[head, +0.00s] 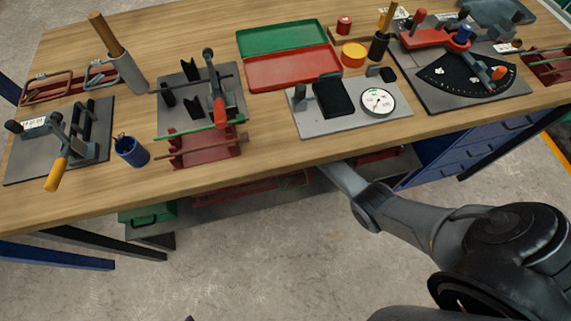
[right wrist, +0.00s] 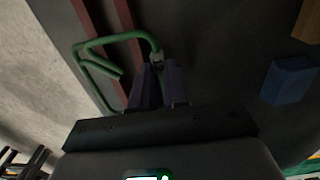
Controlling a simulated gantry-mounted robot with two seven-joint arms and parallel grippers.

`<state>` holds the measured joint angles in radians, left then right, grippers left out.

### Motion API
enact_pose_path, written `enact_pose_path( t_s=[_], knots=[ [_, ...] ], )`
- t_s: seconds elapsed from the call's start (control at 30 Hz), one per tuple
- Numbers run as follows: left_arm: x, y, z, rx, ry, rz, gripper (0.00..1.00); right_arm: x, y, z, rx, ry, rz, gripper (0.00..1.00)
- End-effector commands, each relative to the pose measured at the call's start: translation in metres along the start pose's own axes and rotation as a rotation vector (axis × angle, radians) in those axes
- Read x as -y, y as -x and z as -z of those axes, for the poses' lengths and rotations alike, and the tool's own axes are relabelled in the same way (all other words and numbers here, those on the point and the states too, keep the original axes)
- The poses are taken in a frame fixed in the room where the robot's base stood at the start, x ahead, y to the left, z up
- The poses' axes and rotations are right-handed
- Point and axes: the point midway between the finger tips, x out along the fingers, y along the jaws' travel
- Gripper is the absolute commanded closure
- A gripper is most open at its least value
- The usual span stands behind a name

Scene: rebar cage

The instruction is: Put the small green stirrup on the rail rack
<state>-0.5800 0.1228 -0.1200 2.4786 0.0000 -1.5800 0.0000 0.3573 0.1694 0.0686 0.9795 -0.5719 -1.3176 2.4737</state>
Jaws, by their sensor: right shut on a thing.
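The small green stirrup (right wrist: 97,43) is a bent green rod loop with hooked ends. My right gripper (right wrist: 158,72) is shut on it at one corner in the right wrist view. The loop extends left of the jaws, across two dark red rails (right wrist: 128,45); I cannot tell whether it touches them. In the head view my right arm reaches under the bench top, and the gripper is hidden there. The stirrup shows faintly (head: 295,180) beside the red rails (head: 235,192) on the lower shelf. My left gripper is out of view.
The bench top (head: 290,150) overhangs the shelf. A green box (head: 147,212) stands at the shelf's left, blue drawers (head: 455,157) to the right. In the right wrist view a blue block (right wrist: 288,80) and a wooden piece (right wrist: 308,22) lie to the right.

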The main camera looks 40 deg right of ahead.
Motion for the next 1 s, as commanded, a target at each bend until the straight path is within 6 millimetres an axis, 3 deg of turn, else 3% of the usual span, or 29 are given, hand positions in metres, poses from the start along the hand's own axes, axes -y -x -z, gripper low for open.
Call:
enact_pose_path(
  t_s=[0.23, 0.27, 0.43, 0.77, 1.0],
  knots=[
    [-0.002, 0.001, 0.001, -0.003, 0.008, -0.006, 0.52, 0.001, -0.001, 0.0, 0.001, 0.0, 0.001, 1.0],
    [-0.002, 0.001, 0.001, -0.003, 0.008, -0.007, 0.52, 0.0, -0.002, 0.0, 0.001, -0.001, 0.001, 0.84],
    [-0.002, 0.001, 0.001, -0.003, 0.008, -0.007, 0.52, 0.0, -0.001, 0.0, 0.001, -0.001, 0.001, 0.6],
    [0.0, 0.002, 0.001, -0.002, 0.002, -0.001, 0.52, 0.0, 0.002, 0.0, 0.0, 0.001, 0.001, 0.6],
    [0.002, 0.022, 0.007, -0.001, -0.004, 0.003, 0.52, 0.0, 0.032, 0.0, 0.001, -0.001, 0.002, 0.6]
  ],
)
